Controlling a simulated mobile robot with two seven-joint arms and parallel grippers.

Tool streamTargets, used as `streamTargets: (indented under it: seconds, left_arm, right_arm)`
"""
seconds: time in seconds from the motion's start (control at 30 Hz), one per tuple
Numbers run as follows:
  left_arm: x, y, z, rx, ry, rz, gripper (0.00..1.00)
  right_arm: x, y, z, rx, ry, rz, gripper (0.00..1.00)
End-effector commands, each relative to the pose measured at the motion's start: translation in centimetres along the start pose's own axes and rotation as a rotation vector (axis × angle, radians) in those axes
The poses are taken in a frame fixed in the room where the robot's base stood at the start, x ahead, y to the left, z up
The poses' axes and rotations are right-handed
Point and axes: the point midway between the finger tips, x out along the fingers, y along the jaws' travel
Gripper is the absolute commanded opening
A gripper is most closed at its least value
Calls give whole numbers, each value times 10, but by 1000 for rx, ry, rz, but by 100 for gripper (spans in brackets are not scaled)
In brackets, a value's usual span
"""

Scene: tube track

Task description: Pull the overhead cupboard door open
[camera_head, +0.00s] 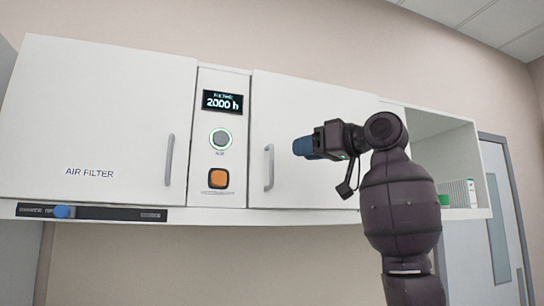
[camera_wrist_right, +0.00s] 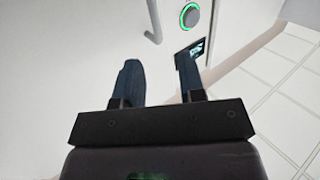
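The overhead cupboard has a white right door (camera_head: 310,105) with a grey vertical bar handle (camera_head: 268,167) near its left edge; this door is shut. The left door (camera_head: 95,110), marked AIR FILTER, is also shut and has its own handle (camera_head: 169,160) near its right edge. My right gripper (camera_head: 297,147) is in front of the right door, to the right of its handle, with blue fingers pointing left. In the right wrist view its fingers (camera_wrist_right: 157,62) are apart and empty, and a handle (camera_wrist_right: 153,20) shows beyond them, not touching. My left gripper is not in view.
Between the doors, a panel holds a display (camera_head: 222,102) reading 2000 h, a round green-ringed button (camera_head: 220,139) and an orange button (camera_head: 218,179). A dark slider strip (camera_head: 110,213) with a blue knob runs below the left door. An open shelf (camera_head: 440,150) lies at the right.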

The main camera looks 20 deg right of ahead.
Motion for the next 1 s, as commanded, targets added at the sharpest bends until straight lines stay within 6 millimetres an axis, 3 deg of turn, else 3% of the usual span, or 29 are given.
streamTargets:
  seconds: [0.5, 0.7, 1.0]
  left_arm:
    - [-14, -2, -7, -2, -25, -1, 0]
    - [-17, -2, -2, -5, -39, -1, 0]
    - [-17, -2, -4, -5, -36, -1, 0]
  right_arm:
    - [81, 0, -1, 3, -1, 0, 37]
    - [97, 0, -1, 2, 1, 0, 37]
    - [100, 1, 0, 1, 2, 2, 37]
